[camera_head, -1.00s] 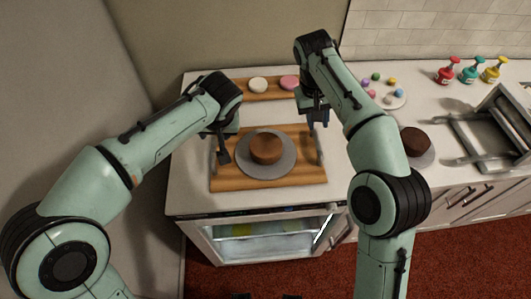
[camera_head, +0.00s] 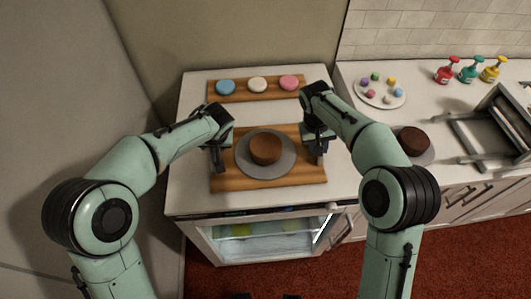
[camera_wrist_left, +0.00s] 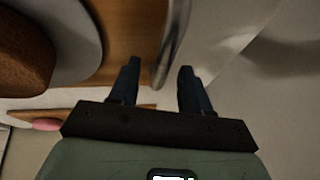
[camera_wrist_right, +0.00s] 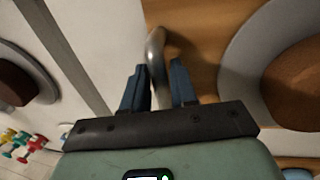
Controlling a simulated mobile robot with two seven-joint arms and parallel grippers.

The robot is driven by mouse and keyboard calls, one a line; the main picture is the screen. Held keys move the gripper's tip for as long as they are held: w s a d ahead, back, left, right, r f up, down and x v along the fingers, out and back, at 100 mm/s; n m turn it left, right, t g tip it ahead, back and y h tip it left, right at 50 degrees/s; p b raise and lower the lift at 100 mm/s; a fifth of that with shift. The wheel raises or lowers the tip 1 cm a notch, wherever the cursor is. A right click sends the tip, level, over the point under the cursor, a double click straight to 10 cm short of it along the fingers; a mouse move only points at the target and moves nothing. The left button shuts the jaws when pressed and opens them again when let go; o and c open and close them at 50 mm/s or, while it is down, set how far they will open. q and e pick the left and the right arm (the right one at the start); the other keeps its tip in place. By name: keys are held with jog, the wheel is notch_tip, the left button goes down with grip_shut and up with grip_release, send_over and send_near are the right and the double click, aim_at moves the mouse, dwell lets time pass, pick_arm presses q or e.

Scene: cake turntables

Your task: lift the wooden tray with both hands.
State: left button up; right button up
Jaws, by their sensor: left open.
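The wooden tray (camera_head: 226,181) lies on the white counter, bearing a brown cake (camera_head: 265,149) on a grey turntable (camera_head: 268,171). My left gripper (camera_head: 218,164) is at the tray's left edge. In the left wrist view it is open (camera_wrist_left: 158,75), with a metal handle (camera_wrist_left: 172,45) between its spread fingers. My right gripper (camera_head: 316,152) is at the tray's right edge. In the right wrist view its fingers (camera_wrist_right: 158,78) stand apart on either side of the other metal handle (camera_wrist_right: 154,52), with a gap beside it. The handles are mostly hidden in the head view.
Behind the tray, a wooden board (camera_head: 242,94) holds blue, white and pink round pieces. On the right counter are a plate of coloured balls (camera_head: 379,92), another brown cake (camera_head: 414,141), several bottles (camera_head: 470,71) and a metal frame (camera_head: 487,133). A wall borders the left.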

pick_arm(q)
jog(key=shift+w+f, duration=0.15)
jog(key=shift+f, duration=0.15)
pick_arm(e)
jog(key=shift+f, duration=0.3)
pick_arm(q)
jog(key=c, duration=0.7)
pick_arm(e)
grip_shut()
pick_arm(q)
grip_shut()
jog(key=shift+r, duration=0.1)
